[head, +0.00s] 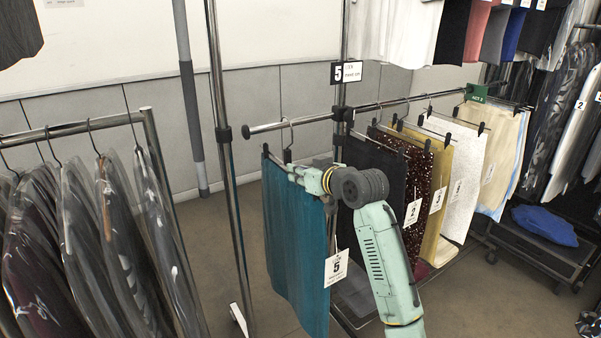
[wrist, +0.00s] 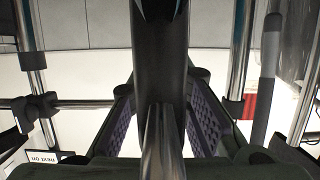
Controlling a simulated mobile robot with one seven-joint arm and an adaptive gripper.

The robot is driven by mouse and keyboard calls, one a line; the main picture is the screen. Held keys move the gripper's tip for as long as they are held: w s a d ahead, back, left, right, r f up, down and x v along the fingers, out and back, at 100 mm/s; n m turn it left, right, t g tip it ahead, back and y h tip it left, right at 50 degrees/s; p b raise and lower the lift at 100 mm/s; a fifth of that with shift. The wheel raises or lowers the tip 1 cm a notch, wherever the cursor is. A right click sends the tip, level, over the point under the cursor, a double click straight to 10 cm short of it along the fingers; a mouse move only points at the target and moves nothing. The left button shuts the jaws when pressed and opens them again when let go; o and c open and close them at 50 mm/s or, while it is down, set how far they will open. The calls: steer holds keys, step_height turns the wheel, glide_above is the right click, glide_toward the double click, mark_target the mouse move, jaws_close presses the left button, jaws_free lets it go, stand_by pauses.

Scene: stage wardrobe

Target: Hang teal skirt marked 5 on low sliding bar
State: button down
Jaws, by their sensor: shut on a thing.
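The teal skirt (head: 295,235), with a white tag marked 5 (head: 336,267), hangs upright from a clip hanger. My gripper (head: 292,170) is at the hanger's top, just above the skirt's waist, and is shut on the hanger. In the wrist view, its purple-padded fingers (wrist: 160,115) stand either side of the dark hanger bar (wrist: 158,60). The hanger's hook (head: 286,126) overlaps the left end of the low sliding bar (head: 262,128); I cannot tell whether it rests on it. My wrist hides part of the hanger.
To the right on the bar hang a dark garment (head: 372,165), a dark red sequinned one (head: 420,185), a mustard one (head: 440,180) and a white one (head: 462,160). A rack of bagged garments (head: 85,230) stands left. An upright post (head: 222,150) stands just left of the skirt.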

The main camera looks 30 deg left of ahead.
mark_target(286, 170)
steer(key=shift+r, duration=0.25)
steer(key=shift+a, duration=0.15)
steer(key=shift+w+a+p, duration=0.4)
steer(key=shift+a+p, duration=0.1)
steer(key=shift+a, duration=0.25)
steer(key=shift+w+a, duration=0.4)
steer(key=shift+a, duration=0.45)
steer(key=shift+w+a, duration=0.4)
steer(key=shift+a, duration=0.4)
steer(key=shift+w+a, duration=0.4)
steer(key=shift+a, duration=0.55)
steer(key=shift+f, duration=0.2)
steer(key=shift+f+b, duration=0.75)
steer(key=shift+f, duration=0.9)
steer(key=shift+r, duration=0.1)
